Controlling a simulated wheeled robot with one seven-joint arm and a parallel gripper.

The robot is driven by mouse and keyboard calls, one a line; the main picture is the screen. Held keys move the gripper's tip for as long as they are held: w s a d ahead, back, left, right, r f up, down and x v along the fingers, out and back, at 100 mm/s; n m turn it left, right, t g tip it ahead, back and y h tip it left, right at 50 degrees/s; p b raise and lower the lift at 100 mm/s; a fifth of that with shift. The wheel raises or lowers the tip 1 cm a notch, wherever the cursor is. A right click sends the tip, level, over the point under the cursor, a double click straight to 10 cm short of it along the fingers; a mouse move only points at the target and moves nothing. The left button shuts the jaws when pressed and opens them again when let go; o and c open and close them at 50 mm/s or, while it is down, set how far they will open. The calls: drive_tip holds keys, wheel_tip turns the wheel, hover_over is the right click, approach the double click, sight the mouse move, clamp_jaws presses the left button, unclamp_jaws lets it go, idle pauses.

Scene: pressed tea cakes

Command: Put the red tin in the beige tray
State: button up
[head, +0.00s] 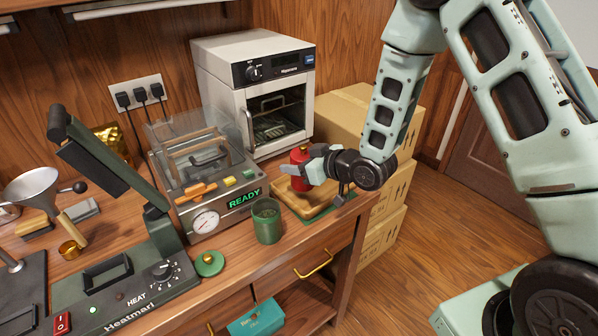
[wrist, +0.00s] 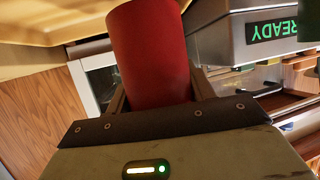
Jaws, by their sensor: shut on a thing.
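The red tin (head: 299,156) is held by my gripper (head: 305,171) above the beige tray (head: 318,209), at the tray's back part. In the wrist view the red tin (wrist: 150,50) stands between my two fingers, which are shut on it from both sides. A beige surface at the top left of that view looks like the tray (wrist: 45,22). I cannot tell whether the tin's base touches the tray floor. My gripper hides part of the tin and of the tray in the head view.
A press with a READY display (head: 245,199) stands left of the tray. A green canister (head: 266,222) is at the tray's front left, its green lid (head: 209,263) nearby. A white oven (head: 225,75) stands behind. Cardboard boxes (head: 345,120) are to the right.

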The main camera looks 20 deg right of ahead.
drive_tip(key=shift+f, duration=1.7)
drive_tip(key=shift+f, duration=0.2)
drive_tip(key=o, duration=1)
drive_tip(key=shift+r, duration=0.1)
